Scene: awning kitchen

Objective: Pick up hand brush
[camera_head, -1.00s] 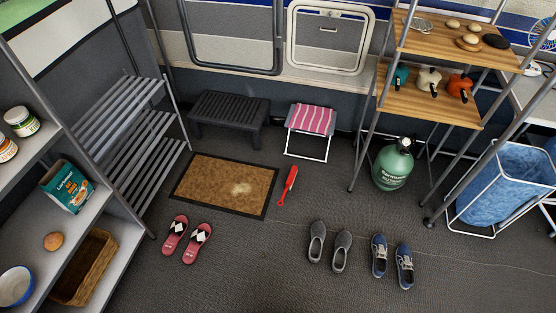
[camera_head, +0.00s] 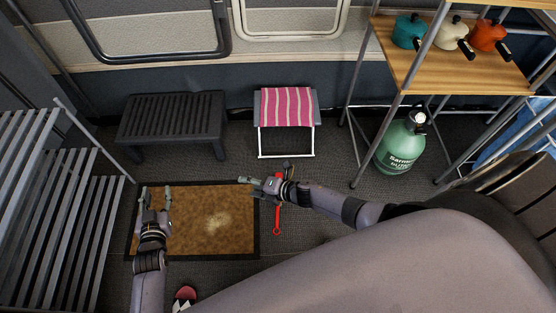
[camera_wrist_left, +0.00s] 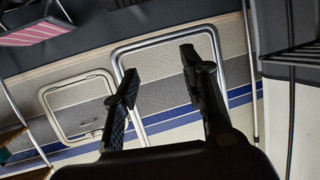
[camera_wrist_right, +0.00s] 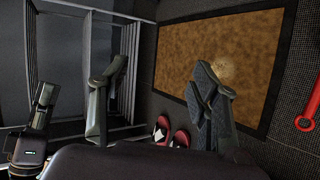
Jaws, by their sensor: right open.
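The red hand brush (camera_head: 277,219) lies on the grey floor just right of the brown doormat. My right gripper and forearm cover its upper part in the head view; its handle end with a hole shows. In the right wrist view, the red handle (camera_wrist_right: 307,113) is at the right edge, outside the jaws. My right gripper (camera_head: 264,176) is open, with nothing between its fingers, and appears above the brush; its height is unclear. My left gripper (camera_head: 156,191) is open and empty over the mat's left side. The left wrist view shows its spread fingers (camera_wrist_left: 158,75) facing the wall.
A black slatted bench (camera_head: 172,118) and a pink striped stool (camera_head: 286,108) stand behind. A green gas bottle (camera_head: 401,146) stands right, under a shelf. A grey slatted rack (camera_head: 72,240) is left. Red slippers (camera_wrist_right: 161,130) lie nearby.

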